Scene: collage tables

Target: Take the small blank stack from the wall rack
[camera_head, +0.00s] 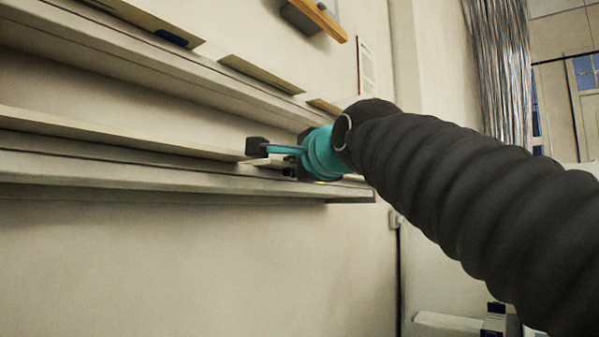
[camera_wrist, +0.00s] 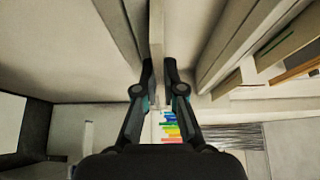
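My gripper (camera_head: 278,152) is at the lower ledge of the wall rack (camera_head: 150,180), near its right end. In the wrist view my gripper (camera_wrist: 159,68) has its two dark fingers close together, one on each side of a thin pale upright strip (camera_wrist: 156,25). The strip runs up between the fingertips. I cannot tell whether it is the small blank stack or part of the rack, or whether the fingers press on it. A long pale board (camera_head: 110,134) lies along the lower ledge, ending left of my gripper. My gripper and arm hide part of the ledge.
The upper ledge (camera_head: 150,68) holds several pale pieces, including a middle one (camera_head: 260,74). A wooden-edged block (camera_head: 318,18) is on the wall above. Silver streamers (camera_head: 497,70) hang at the right. Coloured strips (camera_wrist: 172,126) show beyond the fingers. Wall below the rack is bare.

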